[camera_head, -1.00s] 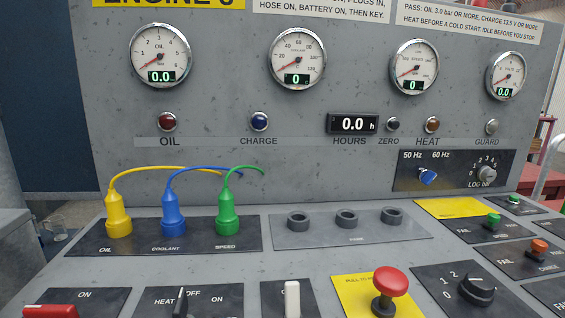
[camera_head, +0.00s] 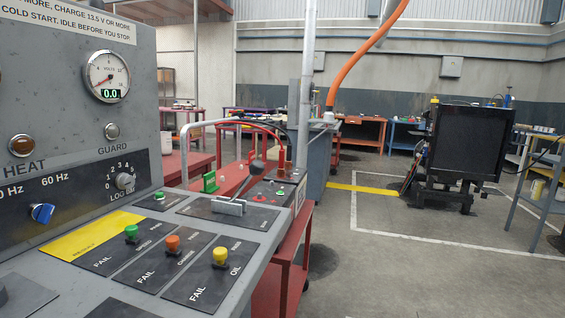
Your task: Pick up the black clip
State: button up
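I cannot make out a black clip for certain in this view. A red upright clip-like part (camera_head: 284,162) stands on a dark box (camera_head: 278,190) beyond the right end of the grey engine panel, with a red cable arching to it. A dark cable also rises near that box, but its end is too small to tell. My gripper is not in view.
The grey control panel (camera_head: 75,278) fills the left, with a lever (camera_head: 230,206) and green, orange and yellow (camera_head: 220,257) knobs. A red stand (camera_head: 288,270) is beside it. A black-framed unit (camera_head: 470,145) stands far right. Open floor (camera_head: 400,270) lies front right.

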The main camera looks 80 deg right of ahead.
aim_at(288, 165)
jog(key=z, duration=2.4)
jog(key=i+l+u, duration=0.35)
jog(key=i+l, duration=0.15)
jog(key=i, duration=0.3)
jog(key=i+l+u, duration=0.35)
jog(key=i+l, duration=0.3)
jog(key=i, duration=0.1)
